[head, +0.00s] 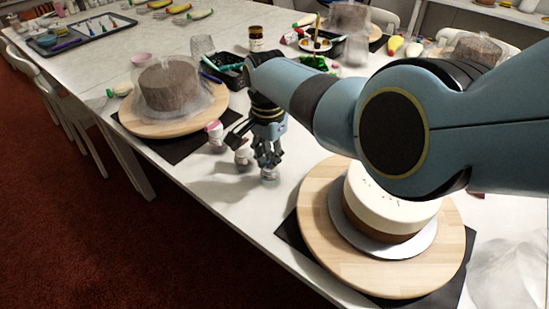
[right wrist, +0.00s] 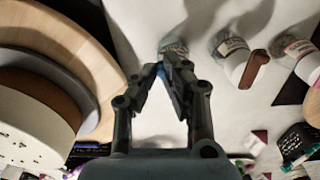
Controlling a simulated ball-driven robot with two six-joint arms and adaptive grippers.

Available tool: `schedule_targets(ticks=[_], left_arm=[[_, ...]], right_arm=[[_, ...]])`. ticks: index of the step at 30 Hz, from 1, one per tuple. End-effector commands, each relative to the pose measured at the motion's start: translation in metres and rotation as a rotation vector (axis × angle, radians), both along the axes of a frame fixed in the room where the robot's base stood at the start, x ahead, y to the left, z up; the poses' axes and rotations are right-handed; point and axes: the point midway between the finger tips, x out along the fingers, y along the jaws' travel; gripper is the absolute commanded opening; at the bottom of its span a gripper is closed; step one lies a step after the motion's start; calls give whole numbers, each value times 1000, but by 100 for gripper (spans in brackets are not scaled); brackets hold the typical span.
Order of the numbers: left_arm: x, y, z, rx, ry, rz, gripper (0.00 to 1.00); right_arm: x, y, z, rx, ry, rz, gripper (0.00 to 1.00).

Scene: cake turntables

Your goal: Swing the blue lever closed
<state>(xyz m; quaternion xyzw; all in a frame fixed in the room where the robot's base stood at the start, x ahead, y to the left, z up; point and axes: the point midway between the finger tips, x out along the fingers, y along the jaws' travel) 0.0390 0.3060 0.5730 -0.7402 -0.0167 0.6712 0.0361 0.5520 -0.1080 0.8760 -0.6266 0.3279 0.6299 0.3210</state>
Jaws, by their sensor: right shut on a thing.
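A small jar with a whitish lid stands on the white table under my right gripper; its lower part shows in the head view (head: 269,175) and its top in the right wrist view (right wrist: 174,46). A small blue piece, which looks like the blue lever (right wrist: 160,71), shows between the fingertips beside this jar. My right gripper (head: 268,158) points down at the jar, and its fingers are shut on the blue lever in the right wrist view (right wrist: 168,72). The fingers hide much of the lever, so its angle is hard to tell. My left gripper is not in view.
Two similar jars stand beside it, one with a reddish-brown lever (right wrist: 256,69) and one with a pinkish lid (head: 214,127). A cake on a wooden turntable (head: 318,215) is close on the right. A wrapped cake (head: 168,88) stands at the left. Bare table lies front-left of the jars.

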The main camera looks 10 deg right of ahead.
Motion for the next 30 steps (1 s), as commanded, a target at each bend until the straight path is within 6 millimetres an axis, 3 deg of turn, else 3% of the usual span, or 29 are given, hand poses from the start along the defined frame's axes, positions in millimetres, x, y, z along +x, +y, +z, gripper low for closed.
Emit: schedule_targets(ticks=[15, 30], left_arm=[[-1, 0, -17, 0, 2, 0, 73], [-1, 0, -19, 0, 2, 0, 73]], right_arm=[[10, 13, -1, 0, 1, -357, 0], [12, 15, 0, 0, 1, -434, 0]])
